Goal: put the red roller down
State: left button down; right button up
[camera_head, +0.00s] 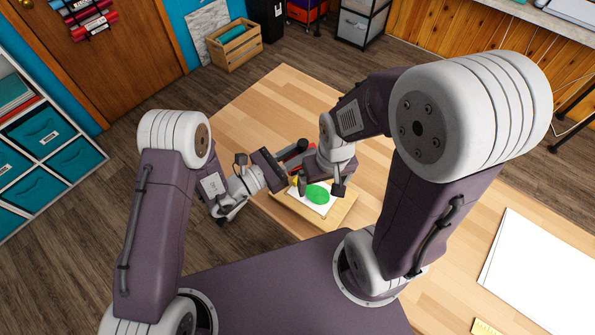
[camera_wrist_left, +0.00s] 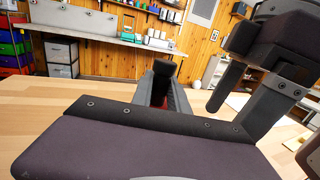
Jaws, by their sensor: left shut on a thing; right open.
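My left gripper (camera_head: 286,160) is shut on the red roller (camera_head: 292,143), of which only a little red and perhaps a dark end show in the head view. In the left wrist view a red strip of the roller (camera_wrist_left: 181,101) shows beside the dark finger; most of it is hidden. My right gripper (camera_head: 320,186) is open, with its fingers spread above a green oval (camera_head: 317,194) on a white sheet. The right gripper also shows close by at the right of the left wrist view (camera_wrist_left: 228,85).
The white sheet lies on a light wooden board (camera_head: 340,212) at the table's near edge. A bit of yellow (camera_head: 294,181) shows beside the right gripper. The table (camera_head: 270,100) is bare behind the grippers. A large white sheet (camera_head: 535,275) lies at right.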

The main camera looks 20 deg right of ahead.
pick_arm(q)
jog(key=shift+w+a+f+t, duration=0.1)
jog(key=shift+w+f+t, duration=0.05)
jog(key=shift+w+t, duration=0.15)
pick_arm(e)
notch_tip(320, 180, down, 10)
jog(key=b, duration=1)
jog(key=shift+f, duration=0.2)
jog(key=shift+f+b, duration=0.35)
jog(key=shift+b, duration=0.2)
pick_arm(q)
jog(key=w+a+f+n+t+y, duration=0.2)
jog(key=w+t, duration=0.1)
jog(key=w, duration=0.2)
jog(key=w+a+f+n+t+y, duration=0.2)
jog(key=w+a+n+t, duration=0.1)
jog(key=w, duration=0.3)
jog(key=shift+a+t, duration=0.3)
jog(key=shift+t, duration=0.4)
pick_arm(e)
jog(key=shift+r, duration=0.1)
